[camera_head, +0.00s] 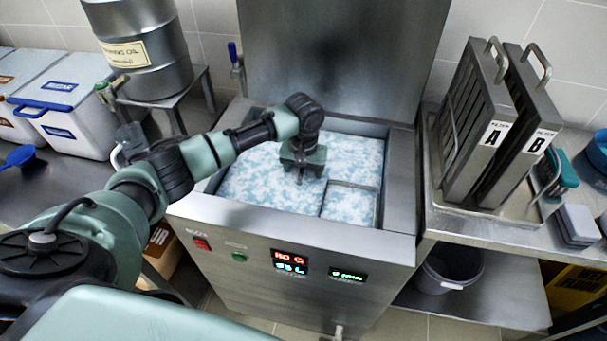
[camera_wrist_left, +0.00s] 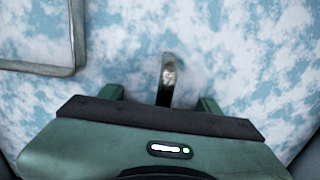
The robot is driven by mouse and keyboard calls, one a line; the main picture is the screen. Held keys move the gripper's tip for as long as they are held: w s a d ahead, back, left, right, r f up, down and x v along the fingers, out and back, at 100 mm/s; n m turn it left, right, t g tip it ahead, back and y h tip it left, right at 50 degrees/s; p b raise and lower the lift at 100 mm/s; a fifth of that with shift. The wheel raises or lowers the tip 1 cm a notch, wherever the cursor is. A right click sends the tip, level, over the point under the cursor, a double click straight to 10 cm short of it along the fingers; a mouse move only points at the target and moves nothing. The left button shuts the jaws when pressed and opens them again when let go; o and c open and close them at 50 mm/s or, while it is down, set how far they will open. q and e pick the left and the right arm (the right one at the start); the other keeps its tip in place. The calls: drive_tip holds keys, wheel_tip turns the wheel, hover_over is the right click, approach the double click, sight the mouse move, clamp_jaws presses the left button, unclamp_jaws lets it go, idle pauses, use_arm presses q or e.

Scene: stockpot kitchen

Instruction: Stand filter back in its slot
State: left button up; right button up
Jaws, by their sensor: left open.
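My left gripper (camera_head: 301,163) points down over the blue-and-white foamy bath in the steel tank (camera_head: 290,232). In the left wrist view, the gripper (camera_wrist_left: 160,98) is open. A grey metal handle (camera_wrist_left: 168,82) stands up out of the foam between its fingers, apart from both; the filter body under it is hidden. A thin rectangular metal frame (camera_wrist_left: 72,72) shows at the foam surface to one side; it is also in the head view (camera_head: 348,183). Filter A (camera_head: 478,130) and filter B (camera_head: 527,140) stand upright in the tray at right. My right gripper is not in view.
The tank's raised back panel (camera_head: 340,60) stands behind the arm. A steel drum (camera_head: 145,50) on a stand and white tubs (camera_head: 75,115) are at left. A drip tray (camera_head: 450,200), grey pads (camera_head: 577,223) and a bucket (camera_head: 447,268) are at right.

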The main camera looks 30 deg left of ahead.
use_arm(q)
clamp_jaws()
idle(1.4)
drive_tip(key=shift+w+r, duration=0.1)
drive_tip(key=shift+r, duration=0.05)
drive_tip(key=shift+r+p, duration=0.3)
drive_tip(key=shift+p, duration=0.2)
wheel_tip(320, 180, up, 11)
drive_tip(key=p, duration=1.3)
drive_tip(key=shift+r, duration=0.2)
